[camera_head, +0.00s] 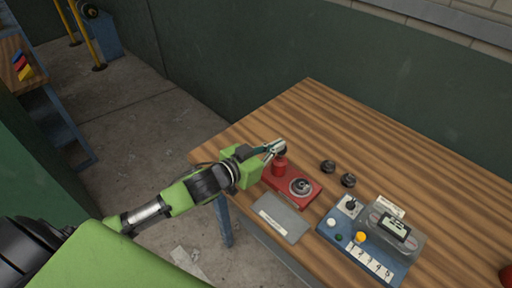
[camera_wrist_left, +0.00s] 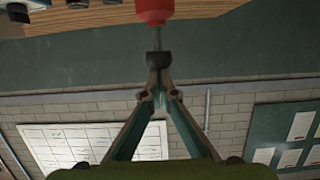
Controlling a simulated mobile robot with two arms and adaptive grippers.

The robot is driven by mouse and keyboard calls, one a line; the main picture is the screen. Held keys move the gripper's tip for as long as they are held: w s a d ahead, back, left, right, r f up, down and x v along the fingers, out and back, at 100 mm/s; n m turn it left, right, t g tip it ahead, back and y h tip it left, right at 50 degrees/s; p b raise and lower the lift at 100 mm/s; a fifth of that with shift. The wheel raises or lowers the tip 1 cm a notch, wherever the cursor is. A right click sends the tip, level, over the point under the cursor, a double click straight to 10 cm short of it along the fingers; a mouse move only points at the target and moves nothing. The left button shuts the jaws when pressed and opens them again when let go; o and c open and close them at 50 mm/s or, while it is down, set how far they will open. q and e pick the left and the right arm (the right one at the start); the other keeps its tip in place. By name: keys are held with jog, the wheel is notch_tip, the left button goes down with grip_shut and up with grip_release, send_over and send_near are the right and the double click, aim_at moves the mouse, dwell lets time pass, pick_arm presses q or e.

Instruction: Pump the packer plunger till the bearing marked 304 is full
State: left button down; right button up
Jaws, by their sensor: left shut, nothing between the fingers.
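A red packer base (camera_head: 271,180) stands near the table's left edge. A round metal bearing (camera_head: 300,187) sits on it; its marking is not legible. The packer's red cylinder (camera_head: 280,167) rises at the base's far side. It also shows in the left wrist view (camera_wrist_left: 153,10), where a thin rod ends in a dark plunger knob (camera_wrist_left: 153,58). My left gripper (camera_head: 279,148) is shut and empty at the knob, above the cylinder. In the wrist view, its closed fingertips (camera_wrist_left: 159,78) overlap the knob; contact cannot be told. My right gripper is not in view.
Two dark round parts (camera_head: 328,166) (camera_head: 348,180) lie right of the packer. A grey plate (camera_head: 281,217) lies in front. A blue control box (camera_head: 334,241) with buttons, a knob and a display stands at the right. The wooden table (camera_head: 310,110) is clear behind.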

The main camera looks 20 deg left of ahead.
pick_arm(q)
jog(key=r+b+v, duration=0.1)
jog(key=r+v, duration=0.1)
jog(key=v, duration=0.8)
jog(key=shift+r+b, duration=0.15)
jog(key=shift+b, duration=0.25)
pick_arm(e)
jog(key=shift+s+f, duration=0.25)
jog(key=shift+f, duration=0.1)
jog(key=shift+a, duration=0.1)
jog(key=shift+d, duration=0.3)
pick_arm(q)
jog(key=shift+a+r+b, duration=0.1)
jog(key=shift+r+b, duration=0.45)
jog(key=shift+r, duration=0.4)
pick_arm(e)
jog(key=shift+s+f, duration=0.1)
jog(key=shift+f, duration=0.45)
